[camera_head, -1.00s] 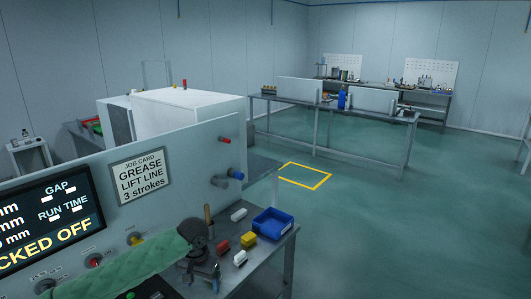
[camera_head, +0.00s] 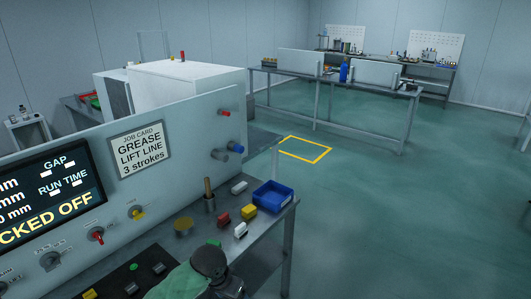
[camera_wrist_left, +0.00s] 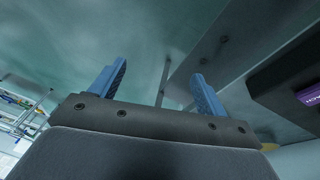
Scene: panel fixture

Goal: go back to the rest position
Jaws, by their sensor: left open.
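My left gripper (camera_wrist_left: 158,72) shows in the left wrist view with its two blue fingers apart and nothing between them. In the head view my left arm, with a green sleeve and dark joint, is at the bottom edge in front of the bench; its fingers cannot be made out there. The panel fixture (camera_head: 178,148) stands at the left with a job card (camera_head: 140,148), a screen reading "CKED OFF" (camera_head: 48,195) and several knobs. My right gripper is not in view.
The bench (camera_head: 262,222) below the panel holds a blue bin (camera_head: 272,196), a yellow block (camera_head: 249,209), a red block (camera_head: 222,219), white blocks and a wooden-handled tool (camera_head: 208,195). Open floor (camera_head: 400,220) lies to the right, with a yellow floor square (camera_head: 318,160).

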